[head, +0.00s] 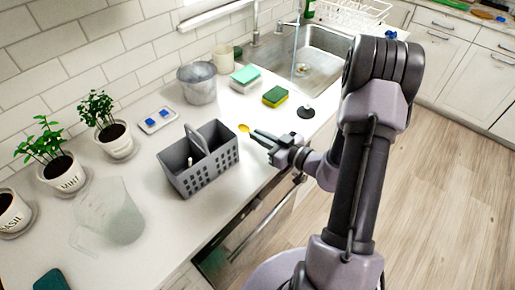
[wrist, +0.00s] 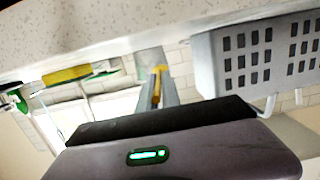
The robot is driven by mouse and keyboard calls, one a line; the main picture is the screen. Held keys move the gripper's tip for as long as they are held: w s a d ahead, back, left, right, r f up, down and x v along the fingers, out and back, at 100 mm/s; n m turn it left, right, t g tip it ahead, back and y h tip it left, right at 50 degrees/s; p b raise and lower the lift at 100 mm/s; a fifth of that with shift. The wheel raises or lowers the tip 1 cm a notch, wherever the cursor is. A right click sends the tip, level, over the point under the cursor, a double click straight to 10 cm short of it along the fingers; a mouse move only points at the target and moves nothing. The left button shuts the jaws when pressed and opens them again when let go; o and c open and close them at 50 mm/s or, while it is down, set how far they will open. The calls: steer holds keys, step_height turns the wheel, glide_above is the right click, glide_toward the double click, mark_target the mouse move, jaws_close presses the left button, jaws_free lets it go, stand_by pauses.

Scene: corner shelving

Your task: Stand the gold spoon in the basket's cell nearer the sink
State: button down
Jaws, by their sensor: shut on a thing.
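My gripper (head: 257,136) is shut on the gold spoon (head: 243,128), whose yellow end shows just beyond the fingertips. In the wrist view the spoon (wrist: 156,84) lies between the fingers; part of it is hidden by them. The grey basket (head: 205,177) stands upright on the counter, just left of the spoon and apart from it. Its perforated wall (wrist: 262,58) also shows at the right of the wrist view. A central handle divides the basket; the cell nearer the sink is on its right side. The sink (head: 322,66) is at the back right.
A metal bucket (head: 198,84), stacked sponges (head: 245,77), a green-yellow sponge (head: 275,96) and a black stopper (head: 306,112) stand behind. A clear jug (head: 112,212) and potted plants (head: 58,168) are left. The counter in front of the basket is clear.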

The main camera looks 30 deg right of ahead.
mark_target(258, 148)
steer(key=shift+w+a+f+b, duration=0.2)
steer(key=shift+f+b, duration=0.1)
steer(key=shift+f, duration=0.1)
step_height(258, 148, down, 3)
steer(key=shift+f+b, duration=0.1)
steer(key=shift+b, duration=1.1)
steer(key=shift+r, duration=0.3)
steer(key=shift+s+p, duration=0.1)
steer(key=shift+p, duration=0.2)
steer(key=shift+f, duration=0.15)
steer(key=c, duration=1.5)
jaws_free()
steer(key=shift+c, duration=0.2)
